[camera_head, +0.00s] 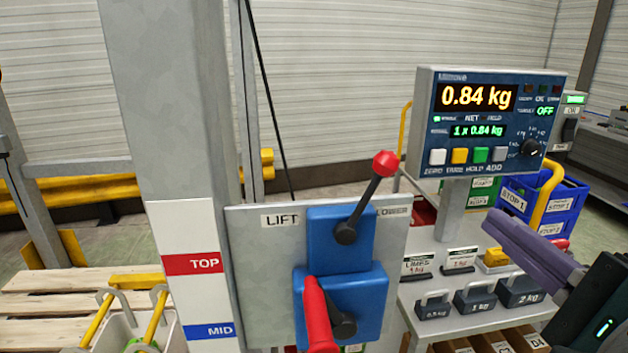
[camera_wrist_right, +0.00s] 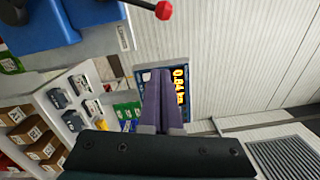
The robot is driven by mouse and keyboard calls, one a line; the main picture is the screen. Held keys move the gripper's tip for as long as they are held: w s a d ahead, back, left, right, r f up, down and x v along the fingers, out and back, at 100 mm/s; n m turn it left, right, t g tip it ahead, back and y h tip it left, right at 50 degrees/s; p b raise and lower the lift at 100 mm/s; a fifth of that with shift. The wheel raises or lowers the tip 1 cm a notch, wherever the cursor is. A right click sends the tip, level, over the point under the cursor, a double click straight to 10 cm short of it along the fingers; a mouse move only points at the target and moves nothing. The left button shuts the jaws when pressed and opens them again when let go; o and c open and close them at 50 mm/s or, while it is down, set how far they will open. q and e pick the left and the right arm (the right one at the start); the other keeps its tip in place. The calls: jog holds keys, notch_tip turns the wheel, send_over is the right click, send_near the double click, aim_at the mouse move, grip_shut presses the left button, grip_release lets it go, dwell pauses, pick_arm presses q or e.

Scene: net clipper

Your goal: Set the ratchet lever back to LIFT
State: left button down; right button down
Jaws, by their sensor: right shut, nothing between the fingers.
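The ratchet lever (camera_head: 366,203) is a dark rod with a red ball knob (camera_head: 385,164), pivoted on the upper blue box (camera_head: 327,250). It leans up and to the right, toward the LOWER label (camera_head: 393,211) and away from the LIFT label (camera_head: 282,220). The knob also shows at the top of the right wrist view (camera_wrist_right: 164,10). My right gripper (camera_head: 490,222), with purple fingers, is shut and empty, to the right of the lever and apart from it. Its fingers (camera_wrist_right: 157,75) point toward the display in the wrist view. My left gripper is not in view.
A red-handled crank (camera_head: 318,315) sits on the lower blue box. The display unit (camera_head: 490,122) reads 0.84 kg and stands right of the lever. Weights (camera_head: 475,301) stand on a shelf below it. A grey post (camera_head: 170,110) rises at left. Blue crates (camera_head: 545,205) are behind my gripper.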

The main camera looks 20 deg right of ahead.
aim_at(365, 200)
jog(key=shift+a, duration=0.1)
jog(key=w+a+r+p, duration=0.1)
jog(key=w+p, duration=0.3)
jog(key=w, duration=0.7)
jog(key=shift+w+a, duration=0.2)
jog(key=shift+a, duration=0.15)
jog(key=shift+r+p, duration=0.15)
jog(key=shift+p, duration=0.25)
